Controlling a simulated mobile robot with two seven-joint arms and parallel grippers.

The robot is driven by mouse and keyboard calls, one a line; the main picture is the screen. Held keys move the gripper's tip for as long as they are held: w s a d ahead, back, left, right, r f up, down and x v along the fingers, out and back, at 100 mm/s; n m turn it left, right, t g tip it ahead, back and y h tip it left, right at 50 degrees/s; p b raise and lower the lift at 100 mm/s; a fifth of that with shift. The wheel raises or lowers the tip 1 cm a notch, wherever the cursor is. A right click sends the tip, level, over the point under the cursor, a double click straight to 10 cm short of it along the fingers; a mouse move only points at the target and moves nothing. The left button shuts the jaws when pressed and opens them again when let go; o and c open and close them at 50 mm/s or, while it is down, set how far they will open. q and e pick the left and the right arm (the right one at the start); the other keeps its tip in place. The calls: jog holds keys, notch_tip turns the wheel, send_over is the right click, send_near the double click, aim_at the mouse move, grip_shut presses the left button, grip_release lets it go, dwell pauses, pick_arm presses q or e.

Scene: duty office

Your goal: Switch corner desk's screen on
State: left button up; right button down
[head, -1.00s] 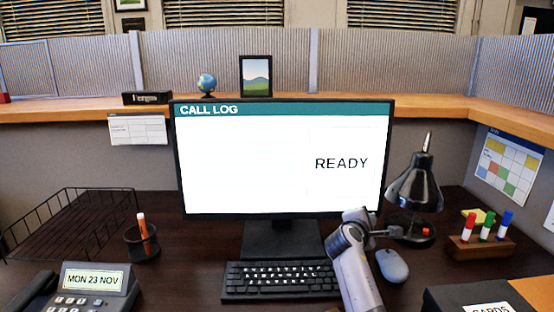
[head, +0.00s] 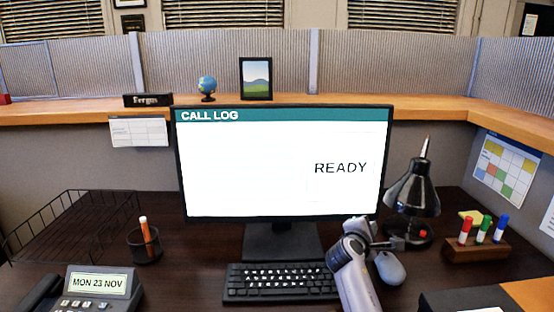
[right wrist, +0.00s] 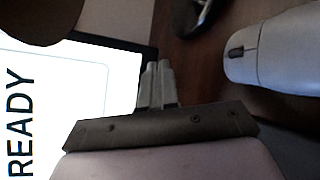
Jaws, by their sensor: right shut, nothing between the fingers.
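The corner desk's screen (head: 280,165) is lit in the head view, with a teal "CALL LOG" bar on top and "READY" at the right on white. It also shows sideways in the right wrist view (right wrist: 115,75). My right gripper (head: 374,230) is below the screen's lower right corner, beside the mouse. In the right wrist view its two fingers (right wrist: 157,85) are together and empty, overlapping the screen's dark edge. I cannot tell whether they touch it. No power button can be made out. My left gripper is out of view.
A keyboard (head: 280,283) lies before the screen's stand (head: 282,242). The mouse (head: 390,268), a black lamp (head: 412,195) and a marker holder (head: 476,250) crowd the right. A wire tray (head: 70,225), pen cup (head: 145,246) and phone (head: 100,290) are at left.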

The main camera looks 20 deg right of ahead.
jog(key=s+p, duration=0.3)
jog(key=shift+s+a+r, duration=0.25)
jog(key=shift+a+r, duration=0.1)
jog(key=shift+a, duration=0.05)
jog(key=shift+s+a+p, duration=0.15)
jog(key=shift+s+p, duration=0.4)
jog(key=shift+s, duration=0.05)
jog(key=shift+s+f, duration=0.1)
